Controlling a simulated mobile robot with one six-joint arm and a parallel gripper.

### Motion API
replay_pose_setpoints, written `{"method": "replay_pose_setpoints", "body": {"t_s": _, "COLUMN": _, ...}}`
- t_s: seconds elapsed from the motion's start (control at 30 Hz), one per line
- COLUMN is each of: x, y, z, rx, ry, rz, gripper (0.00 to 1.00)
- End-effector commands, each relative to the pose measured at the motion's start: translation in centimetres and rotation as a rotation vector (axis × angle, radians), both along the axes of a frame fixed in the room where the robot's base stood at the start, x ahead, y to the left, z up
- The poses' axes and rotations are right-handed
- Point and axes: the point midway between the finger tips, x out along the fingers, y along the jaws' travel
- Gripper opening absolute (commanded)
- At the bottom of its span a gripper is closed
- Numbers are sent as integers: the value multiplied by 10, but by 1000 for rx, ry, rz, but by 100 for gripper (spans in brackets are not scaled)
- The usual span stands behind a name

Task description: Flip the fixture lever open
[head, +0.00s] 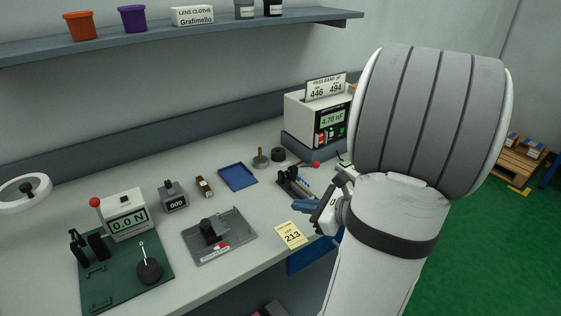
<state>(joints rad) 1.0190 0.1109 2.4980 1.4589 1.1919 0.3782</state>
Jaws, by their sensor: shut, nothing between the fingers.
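The fixture (291,181) is a small dark clamp block on the grey bench, right of centre. Its lever has a red ball knob (316,165) that sticks out to the right at the top of the block. My wrist and arm cover the area to the right. Part of the fixture's right side is close behind my gripper, so its details are hard to tell.
A meter reading 4.70 nF (318,117) stands behind the fixture. A shelf (190,34) runs above.

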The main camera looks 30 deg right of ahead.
Motion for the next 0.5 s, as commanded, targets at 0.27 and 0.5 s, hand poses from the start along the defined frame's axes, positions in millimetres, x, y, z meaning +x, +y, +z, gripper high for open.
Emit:
{"method": "replay_pose_setpoints", "body": {"t_s": 0.27, "x": -28, "y": -115, "z": -28, "rx": 281, "ry": -100, "rz": -498, "gripper": 0}}
{"method": "replay_pose_setpoints", "body": {"t_s": 0.5, "x": -34, "y": -131, "z": -29, "rx": 315, "ry": -121, "rz": -567, "gripper": 0}}
